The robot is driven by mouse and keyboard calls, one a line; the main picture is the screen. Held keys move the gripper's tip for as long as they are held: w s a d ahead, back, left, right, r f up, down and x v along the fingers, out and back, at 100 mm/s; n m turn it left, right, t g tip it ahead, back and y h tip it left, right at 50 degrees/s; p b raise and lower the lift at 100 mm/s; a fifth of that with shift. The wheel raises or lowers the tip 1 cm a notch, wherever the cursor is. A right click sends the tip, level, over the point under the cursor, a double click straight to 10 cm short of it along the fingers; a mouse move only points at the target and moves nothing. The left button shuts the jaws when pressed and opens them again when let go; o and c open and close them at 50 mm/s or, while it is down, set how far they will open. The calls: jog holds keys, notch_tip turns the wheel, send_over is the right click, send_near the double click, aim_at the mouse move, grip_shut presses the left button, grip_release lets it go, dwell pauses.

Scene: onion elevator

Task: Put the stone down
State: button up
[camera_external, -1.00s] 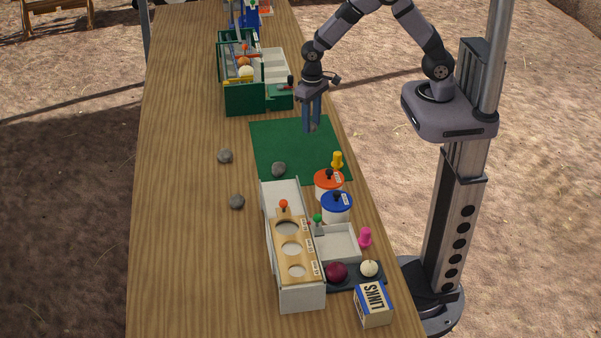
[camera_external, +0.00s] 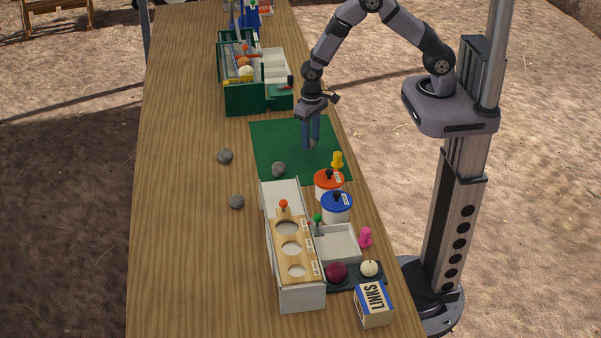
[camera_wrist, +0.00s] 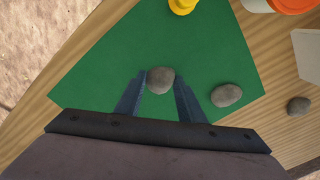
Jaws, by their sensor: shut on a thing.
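My gripper (camera_external: 311,146) hangs over the green mat (camera_external: 268,136), its fingers pointing down. In the wrist view my gripper (camera_wrist: 159,82) is shut on a grey-brown stone (camera_wrist: 160,79) held between the fingertips. In the outside view the fingers mostly hide this stone. I cannot tell whether it touches the mat. A second stone (camera_external: 279,169) lies on the mat's near edge area and also shows in the wrist view (camera_wrist: 227,95). Two more stones, one farther off (camera_external: 225,156) and one nearer (camera_external: 237,202), lie on the bare wood left of the mat.
A yellow peg (camera_external: 337,159) stands at the mat's right corner. A red-lidded pot (camera_external: 328,183) and a blue-lidded pot (camera_external: 336,207) stand nearby. A white box with a holed wooden top (camera_external: 292,249) is in front. A green-walled box (camera_external: 243,98) stands behind. The mat's middle is clear.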

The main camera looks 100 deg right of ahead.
aim_at(311, 145)
jog(key=shift+f+p, duration=0.4)
jog(key=shift+f, duration=1.2)
jog(key=shift+f, duration=0.2)
jog(key=o, duration=1.2)
notch_tip(311, 145, up, 11)
jog(key=b, duration=0.3)
jog(key=shift+r, duration=0.1)
jog(key=shift+s+r+b, duration=0.1)
jog(key=shift+r+b, duration=0.2)
jog(key=shift+r, duration=0.35)
